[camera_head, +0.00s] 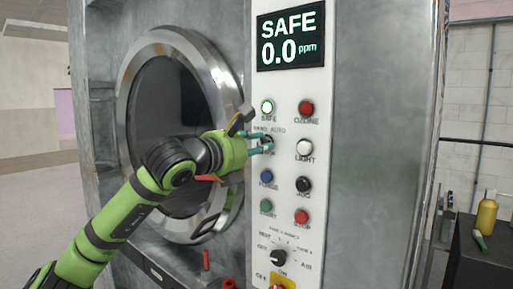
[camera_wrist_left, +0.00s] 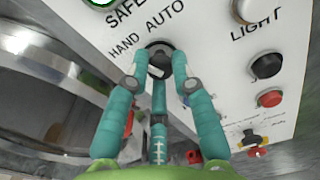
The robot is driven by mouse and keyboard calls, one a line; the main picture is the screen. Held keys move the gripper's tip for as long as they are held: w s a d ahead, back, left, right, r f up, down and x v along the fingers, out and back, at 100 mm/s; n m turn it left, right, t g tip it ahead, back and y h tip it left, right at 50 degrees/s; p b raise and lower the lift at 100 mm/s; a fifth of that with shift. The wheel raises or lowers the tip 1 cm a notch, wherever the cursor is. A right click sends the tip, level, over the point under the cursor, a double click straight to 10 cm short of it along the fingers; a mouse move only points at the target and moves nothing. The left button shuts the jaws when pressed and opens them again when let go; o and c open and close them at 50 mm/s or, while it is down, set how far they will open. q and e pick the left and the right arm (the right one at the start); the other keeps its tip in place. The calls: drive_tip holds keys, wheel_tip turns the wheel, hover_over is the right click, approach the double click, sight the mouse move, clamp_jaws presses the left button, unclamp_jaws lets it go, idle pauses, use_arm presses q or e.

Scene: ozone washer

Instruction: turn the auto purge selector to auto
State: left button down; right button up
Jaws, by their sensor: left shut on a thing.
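The auto purge selector is a black round knob under the HAND and AUTO labels on the white control panel (camera_head: 318,130). In the left wrist view the selector (camera_wrist_left: 157,58) sits between my fingertips, and a pale mark shows on its face. My left gripper (camera_head: 268,144) comes in from the left and is shut on the selector, hiding most of it in the head view. The gripper also shows in the left wrist view (camera_wrist_left: 160,72) with its teal fingers around the knob. Which label the selector points to is hard to tell. My right gripper is not in view.
Close by are a green SAFE lamp (camera_head: 267,107), a white LIGHT button (camera_head: 304,148) and a blue button (camera_head: 266,176). A lower dial (camera_head: 279,257) sits near the panel's bottom. The round washer door (camera_head: 133,75) is left of the panel. A display reads SAFE 0.0 ppm.

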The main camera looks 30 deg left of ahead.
use_arm(q)
drive_tip(key=m, duration=0.2)
drive_tip(key=shift+r+m+b, duration=0.25)
drive_tip(key=shift+m+b, duration=0.05)
drive_tip(key=shift+b, duration=0.1)
drive_tip(key=m, duration=0.2)
drive_tip(key=shift+r+m, duration=0.1)
drive_tip(key=shift+m, duration=0.3)
drive_tip(key=m, duration=0.4)
drive_tip(key=shift+s+m+b, duration=0.1)
drive_tip(key=shift+m+b, duration=0.25)
drive_tip(key=shift+m, duration=0.35)
drive_tip(key=c, duration=1.1)
unclamp_jaws()
drive_tip(key=shift+o, duration=0.2)
drive_tip(key=shift+d, duration=0.15)
